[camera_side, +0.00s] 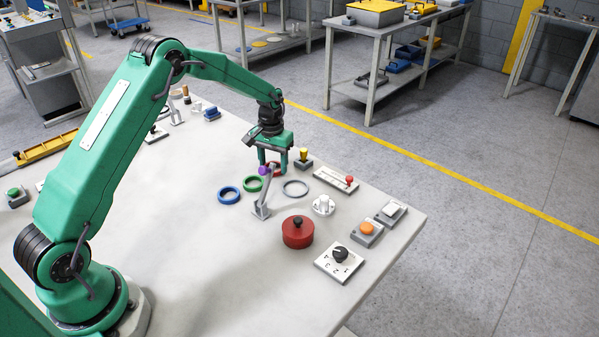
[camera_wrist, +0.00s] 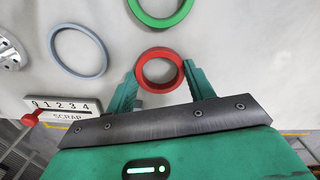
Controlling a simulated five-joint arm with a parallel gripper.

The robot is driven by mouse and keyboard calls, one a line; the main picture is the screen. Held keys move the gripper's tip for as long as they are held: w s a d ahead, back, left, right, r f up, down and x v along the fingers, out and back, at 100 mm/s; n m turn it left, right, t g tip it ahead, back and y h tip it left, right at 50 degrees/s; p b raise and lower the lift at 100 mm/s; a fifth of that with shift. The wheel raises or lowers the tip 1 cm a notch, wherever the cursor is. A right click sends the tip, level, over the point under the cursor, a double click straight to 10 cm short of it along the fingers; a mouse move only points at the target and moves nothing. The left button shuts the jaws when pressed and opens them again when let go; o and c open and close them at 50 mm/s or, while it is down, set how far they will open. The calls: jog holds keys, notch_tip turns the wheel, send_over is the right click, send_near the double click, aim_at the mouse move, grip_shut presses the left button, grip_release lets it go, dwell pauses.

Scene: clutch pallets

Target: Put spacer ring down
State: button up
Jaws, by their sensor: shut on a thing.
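My gripper (camera_side: 274,168) is shut on a red ring (camera_side: 268,163), low over the white table. In the wrist view, the red ring (camera_wrist: 159,51) sits between the two green fingers of my gripper (camera_wrist: 160,72), its hole facing the camera. I cannot tell whether it touches the table. A green ring (camera_side: 252,190) and a blue ring (camera_side: 229,202) lie left of my gripper in the side view. A thin grey ring (camera_side: 295,196) lies to the right. The green ring (camera_wrist: 161,22) and grey ring (camera_wrist: 58,50) also show in the wrist view.
A lever with a purple knob (camera_side: 263,170) stands close in front of my gripper. A yellow-topped button (camera_side: 303,156) and a red-knobbed slider (camera_side: 338,179) are close on the right. A red lidded pot (camera_side: 298,233) and a dial plate (camera_side: 339,263) stand nearer the camera.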

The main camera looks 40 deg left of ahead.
jog(key=shift+f, duration=0.1)
jog(key=o, duration=0.9)
jog(key=shift+o, duration=0.2)
notch_tip(320, 180, up, 12)
dwell(0.4)
jog(key=shift+r, duration=0.2)
